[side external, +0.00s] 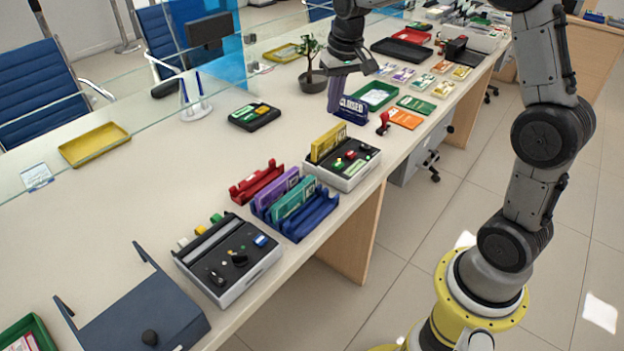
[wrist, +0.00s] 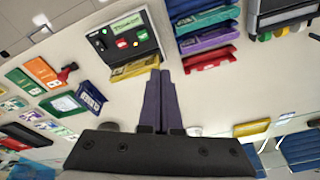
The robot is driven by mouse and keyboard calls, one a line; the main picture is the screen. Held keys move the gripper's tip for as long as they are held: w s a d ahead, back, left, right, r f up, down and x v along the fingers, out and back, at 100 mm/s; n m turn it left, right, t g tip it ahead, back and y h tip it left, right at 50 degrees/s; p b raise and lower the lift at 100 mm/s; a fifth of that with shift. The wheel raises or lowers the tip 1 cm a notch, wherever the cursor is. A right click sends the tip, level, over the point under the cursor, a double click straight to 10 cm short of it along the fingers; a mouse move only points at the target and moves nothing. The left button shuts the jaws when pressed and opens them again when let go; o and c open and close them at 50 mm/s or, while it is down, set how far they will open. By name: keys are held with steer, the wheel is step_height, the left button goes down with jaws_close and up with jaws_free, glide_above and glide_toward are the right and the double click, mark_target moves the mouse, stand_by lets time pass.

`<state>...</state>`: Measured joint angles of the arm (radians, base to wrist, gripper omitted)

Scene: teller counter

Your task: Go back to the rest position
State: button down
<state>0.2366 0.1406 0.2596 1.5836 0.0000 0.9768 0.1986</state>
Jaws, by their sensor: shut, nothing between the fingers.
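My gripper (side external: 335,100) is above the counter, pointing down, next to the dark blue CLOSED sign (side external: 352,105) and the small potted tree (side external: 312,80). Its two purple fingers are together with nothing between them. I cannot tell whether the fingertips are clear of the sign in the side view.
A green tray (side external: 375,96) and several cards lie to the right. A glass screen runs behind. Bare counter (side external: 215,150) lies to the left.

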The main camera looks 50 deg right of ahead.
steer(key=s+a+r+n+t, duration=0.1)
steer(key=s+a+r+t, duration=0.1)
steer(key=s+a+r, duration=0.45)
steer(key=s+a+r+n+t, duration=0.1)
steer(key=s+a+r+n, duration=0.15)
steer(key=s, duration=0.65)
steer(key=s+a+f+n, duration=0.1)
steer(key=s+f, duration=0.4)
steer(key=s, duration=0.6)
steer(key=shift+a+f+t, duration=0.15)
steer(key=shift+a+t, duration=0.05)
steer(key=shift+t, duration=0.1)
